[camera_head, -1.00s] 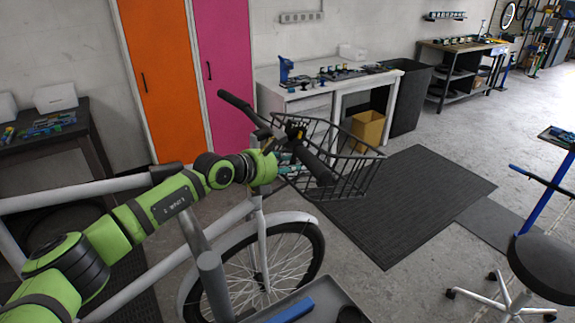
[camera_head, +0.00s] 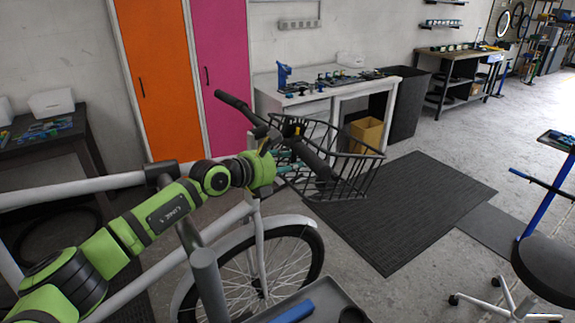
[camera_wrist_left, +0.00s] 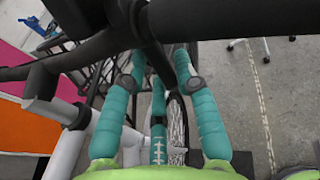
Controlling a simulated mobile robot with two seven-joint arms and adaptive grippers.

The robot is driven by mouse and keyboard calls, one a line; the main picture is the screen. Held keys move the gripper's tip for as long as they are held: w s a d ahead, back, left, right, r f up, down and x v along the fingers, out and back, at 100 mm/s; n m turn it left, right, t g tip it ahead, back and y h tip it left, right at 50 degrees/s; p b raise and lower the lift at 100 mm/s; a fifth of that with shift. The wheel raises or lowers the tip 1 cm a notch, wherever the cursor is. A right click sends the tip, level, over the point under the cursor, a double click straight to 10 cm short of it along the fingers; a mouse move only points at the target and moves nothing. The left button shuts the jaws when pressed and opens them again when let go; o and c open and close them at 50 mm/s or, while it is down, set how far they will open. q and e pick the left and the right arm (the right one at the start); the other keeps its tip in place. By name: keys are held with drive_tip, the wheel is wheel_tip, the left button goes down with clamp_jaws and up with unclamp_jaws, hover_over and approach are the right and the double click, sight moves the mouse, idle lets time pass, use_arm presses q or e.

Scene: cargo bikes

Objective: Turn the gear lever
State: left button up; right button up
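The bike's black handlebar (camera_head: 236,104) runs from a grip at the upper left to a dark grip (camera_head: 318,165) nearer me. A small dark part with yellow on it (camera_head: 294,130) sits near the bar's middle. I cannot clearly make out which part is the gear lever. My left gripper (camera_head: 288,167) is at the bar, its teal fingers partly hidden behind the grip. In the left wrist view its fingers (camera_wrist_left: 155,45) are spread, with a dark bar crossing between them; contact is unclear. My right gripper is not in view.
A black wire basket (camera_head: 350,178) hangs at the front of the bike, close to my left gripper. The white frame and front wheel (camera_head: 275,260) are below. A black mat (camera_head: 410,210) covers floor to the right. A stool (camera_head: 548,275) stands at the right edge.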

use_arm(q)
drive_tip(key=v, duration=1.2)
drive_tip(key=shift+d, duration=0.1)
